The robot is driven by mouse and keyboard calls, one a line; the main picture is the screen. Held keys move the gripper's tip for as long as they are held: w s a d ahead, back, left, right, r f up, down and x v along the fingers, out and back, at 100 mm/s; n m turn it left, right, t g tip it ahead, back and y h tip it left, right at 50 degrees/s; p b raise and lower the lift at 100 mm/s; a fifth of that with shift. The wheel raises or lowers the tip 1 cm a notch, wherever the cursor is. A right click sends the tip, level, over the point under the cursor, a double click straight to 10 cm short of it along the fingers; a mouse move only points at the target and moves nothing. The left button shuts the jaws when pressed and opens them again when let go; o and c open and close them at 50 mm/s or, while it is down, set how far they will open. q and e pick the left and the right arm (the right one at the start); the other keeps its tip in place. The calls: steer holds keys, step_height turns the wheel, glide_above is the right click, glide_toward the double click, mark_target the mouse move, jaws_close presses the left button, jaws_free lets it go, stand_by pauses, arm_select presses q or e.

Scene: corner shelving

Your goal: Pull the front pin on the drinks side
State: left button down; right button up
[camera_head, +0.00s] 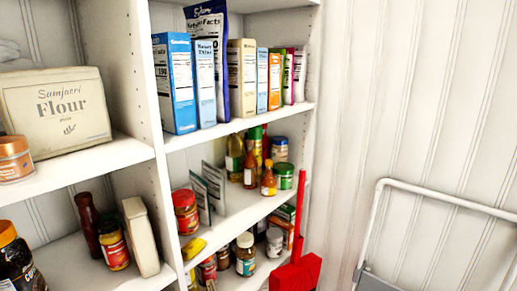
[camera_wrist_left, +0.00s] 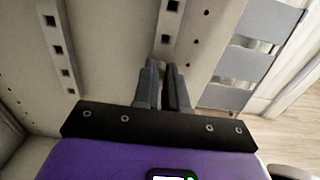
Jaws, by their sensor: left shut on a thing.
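In the left wrist view my left gripper (camera_wrist_left: 164,66) reaches a pale shelving upright. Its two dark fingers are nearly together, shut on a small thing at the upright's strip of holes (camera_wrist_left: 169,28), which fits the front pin. The pin itself is hidden between the fingertips, so I cannot tell how deep it sits. A second strip of square holes (camera_wrist_left: 58,48) runs further left. Neither gripper shows in the head view, and my right gripper is in no view.
In the head view, white shelves hold a flour bag (camera_head: 55,107), upright boxes (camera_head: 175,82) and several jars and bottles. A red long-handled thing (camera_head: 298,272) and a white-framed step ladder (camera_head: 433,195) stand to the right. Grey treads (camera_wrist_left: 243,63) show in the wrist view.

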arm_select(q)
steer(key=v, duration=0.6)
steer(key=shift+p, duration=0.3)
stand_by(0.7)
